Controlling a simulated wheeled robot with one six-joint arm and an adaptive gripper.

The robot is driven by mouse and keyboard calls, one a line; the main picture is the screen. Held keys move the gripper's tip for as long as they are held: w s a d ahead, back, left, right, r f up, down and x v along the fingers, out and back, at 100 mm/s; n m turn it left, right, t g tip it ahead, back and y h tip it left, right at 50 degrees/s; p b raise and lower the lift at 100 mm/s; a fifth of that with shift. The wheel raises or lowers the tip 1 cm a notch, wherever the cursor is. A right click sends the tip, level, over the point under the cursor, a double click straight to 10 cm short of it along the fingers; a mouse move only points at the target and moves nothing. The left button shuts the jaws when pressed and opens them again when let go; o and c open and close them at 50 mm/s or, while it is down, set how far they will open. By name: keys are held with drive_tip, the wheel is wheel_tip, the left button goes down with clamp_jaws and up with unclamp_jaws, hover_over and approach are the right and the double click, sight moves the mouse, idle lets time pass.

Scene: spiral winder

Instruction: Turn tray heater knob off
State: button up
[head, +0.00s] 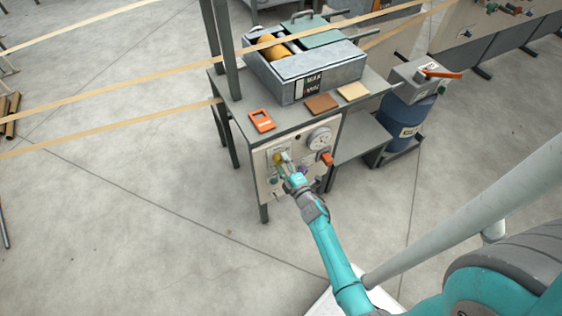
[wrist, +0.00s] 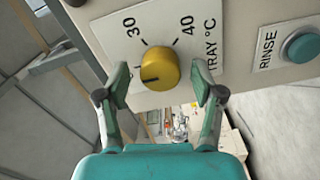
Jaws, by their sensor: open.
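The yellow tray heater knob (wrist: 160,68) sits on a pale panel labelled "TRAY °C" in the wrist view. Numbers 30 and 40 show above it. A dark mark on the knob's face lies toward its lower left. My gripper (wrist: 161,80) is open, with one finger on each side of the knob and a visible gap on both sides. In the head view my gripper (head: 284,162) is at the front panel of the grey bench, and the knob (head: 278,158) is partly hidden by it. Other dial marks are not readable.
A teal RINSE button (wrist: 301,46) is right of the knob. The panel also has a round gauge (head: 319,138) and an orange-red handle (head: 326,158). A grey tray unit (head: 322,72) stands on the bench, and tan bands (head: 130,83) cross above the floor.

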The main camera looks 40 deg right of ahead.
drive_tip(key=v, duration=1)
drive_tip(key=shift+s, duration=0.4)
drive_tip(key=shift+a, duration=0.1)
drive_tip(key=s+a+r+m+y, duration=0.1)
drive_tip(key=s+a+r+m, duration=0.2)
drive_tip(key=s+a, duration=0.4)
drive_tip(key=s+a+r+m+y, duration=0.1)
drive_tip(key=s+a+r+m, duration=0.25)
drive_tip(key=s+a, duration=0.4)
drive_tip(key=s+a+r+m+g+y, duration=0.1)
drive_tip(key=s+a+r+m, duration=0.1)
drive_tip(key=s+r, duration=0.5)
drive_tip(key=s+a+r+m+g+y, duration=0.1)
drive_tip(key=s+a+r+m+y, duration=0.1)
drive_tip(key=s+r, duration=0.4)
wheel_tip(320, 180, up, 3)
drive_tip(key=shift+s+a+r+m+g, duration=0.1)
drive_tip(key=shift+s+a+m+g, duration=0.25)
drive_tip(key=shift+a+m, duration=0.55)
